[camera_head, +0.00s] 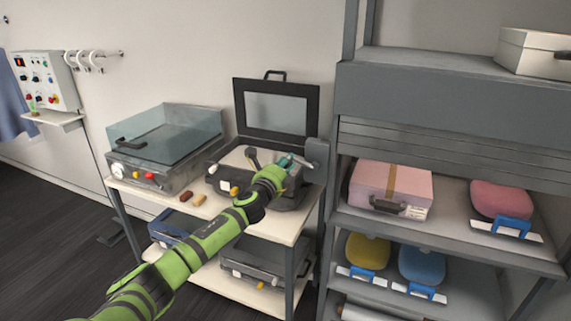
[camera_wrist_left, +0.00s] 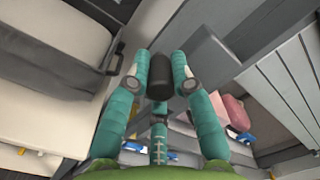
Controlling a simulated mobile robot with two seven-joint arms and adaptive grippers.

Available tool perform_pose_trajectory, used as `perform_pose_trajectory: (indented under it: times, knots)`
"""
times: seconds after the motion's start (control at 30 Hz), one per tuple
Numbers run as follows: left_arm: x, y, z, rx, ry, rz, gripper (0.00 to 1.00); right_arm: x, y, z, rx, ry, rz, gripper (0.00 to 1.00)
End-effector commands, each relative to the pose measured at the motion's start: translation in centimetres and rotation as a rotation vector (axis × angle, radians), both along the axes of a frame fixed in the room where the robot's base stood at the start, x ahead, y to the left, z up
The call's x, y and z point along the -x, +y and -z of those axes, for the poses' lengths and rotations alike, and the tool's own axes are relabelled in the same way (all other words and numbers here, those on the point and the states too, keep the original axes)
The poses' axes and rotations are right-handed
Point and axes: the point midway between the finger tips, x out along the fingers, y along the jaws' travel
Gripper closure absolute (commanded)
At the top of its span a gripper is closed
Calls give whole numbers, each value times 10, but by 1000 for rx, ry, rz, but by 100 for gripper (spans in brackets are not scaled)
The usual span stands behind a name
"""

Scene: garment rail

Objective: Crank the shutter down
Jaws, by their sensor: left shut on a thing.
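The grey roller shutter (camera_head: 440,142) shows as a few slats lowered a short way below its housing (camera_head: 450,95) on the shelf unit. The shelves below it are open to view. A grey crank box (camera_head: 317,153) sits on the unit's left post. My left gripper (camera_head: 290,162) is beside this box. In the left wrist view, the teal fingers of my left gripper (camera_wrist_left: 160,78) are shut on a dark cylindrical crank handle (camera_wrist_left: 160,70), one finger on each side. The crank arm is mostly hidden in the head view. My right gripper is in neither view.
An open black case (camera_head: 277,105) stands on the side table behind my left arm, near the crank. A clear-lidded machine (camera_head: 165,140) is left of it. A pink case (camera_head: 390,188) and a pink bag (camera_head: 498,198) lie on the shelf under the shutter.

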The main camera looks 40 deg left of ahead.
Motion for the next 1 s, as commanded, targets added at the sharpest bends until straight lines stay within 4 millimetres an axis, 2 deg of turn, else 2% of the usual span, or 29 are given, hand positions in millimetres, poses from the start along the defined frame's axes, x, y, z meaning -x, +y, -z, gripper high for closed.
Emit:
perform_pose_trajectory:
  times: [0.17,0.2,0.23,0.67,0.87,1.0]
  knots:
    - [-1,-1,-3,2,-7,4,100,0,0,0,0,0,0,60]
    - [-1,-1,-3,2,-7,4,61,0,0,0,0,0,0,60]
    - [-1,-1,-3,2,-7,4,52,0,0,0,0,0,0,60]
    - [4,-1,0,3,-1,1,52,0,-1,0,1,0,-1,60]
    - [27,-7,2,1,0,3,52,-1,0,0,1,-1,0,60]
    - [51,-12,2,0,1,4,52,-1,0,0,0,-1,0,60]
